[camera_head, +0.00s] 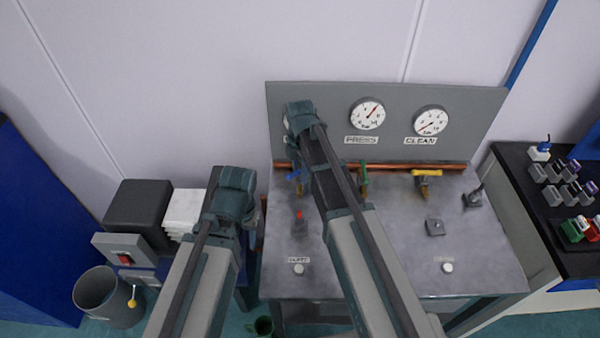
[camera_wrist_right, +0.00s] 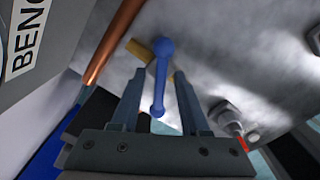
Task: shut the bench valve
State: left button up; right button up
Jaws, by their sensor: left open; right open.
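The bench valve has a blue lever (camera_wrist_right: 161,75) and a brass body (camera_wrist_right: 139,48) on the copper pipe line. In the right wrist view the lever runs down between the two fingers of my right gripper (camera_wrist_right: 155,88), with a gap on each side. That gripper is open. In the head view only a bit of the blue lever (camera_head: 293,176) shows beside my right arm, which hides the rest of the valve. A label beginning "BEN" (camera_wrist_right: 25,48) shows in the wrist view. My left gripper (camera_head: 228,222) is open and empty, left of the bench.
A green-handled valve (camera_head: 364,178) and a yellow-handled valve (camera_head: 426,174) stand to the right on the grey bench top (camera_head: 480,255). Two gauges (camera_head: 368,114) sit on the back panel. A copper pipe (camera_wrist_right: 112,42) runs beside the blue valve. A bin (camera_head: 97,290) stands at the left.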

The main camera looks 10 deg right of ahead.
grip_shut()
jog(key=shift+m, duration=3.3)
grip_release()
